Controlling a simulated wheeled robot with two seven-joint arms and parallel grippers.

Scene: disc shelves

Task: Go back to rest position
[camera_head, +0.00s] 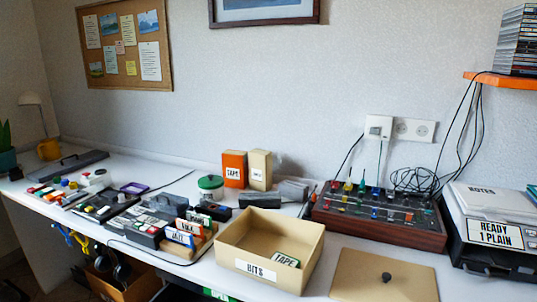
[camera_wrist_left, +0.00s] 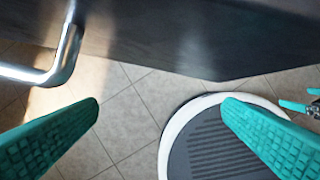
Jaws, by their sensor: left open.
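My left gripper (camera_wrist_left: 160,101) shows in the left wrist view as two teal ribbed fingers set wide apart, open with nothing between them. It points down over a tiled floor (camera_wrist_left: 126,112), beside a dark panel (camera_wrist_left: 190,40). At the right edge of that view, small teal pieces (camera_wrist_left: 294,106) next to a metallic part look like my right gripper, cut off by the frame; its opening cannot be made out. Neither gripper shows in the head view.
The white desk (camera_head: 215,276) holds an open box labelled BITS (camera_head: 225,241), a red-sided mixer (camera_head: 375,232), a cardboard sheet (camera_head: 350,275) and cluttered devices at left. In the left wrist view a bent metal bar (camera_wrist_left: 66,55) stands near the left finger.

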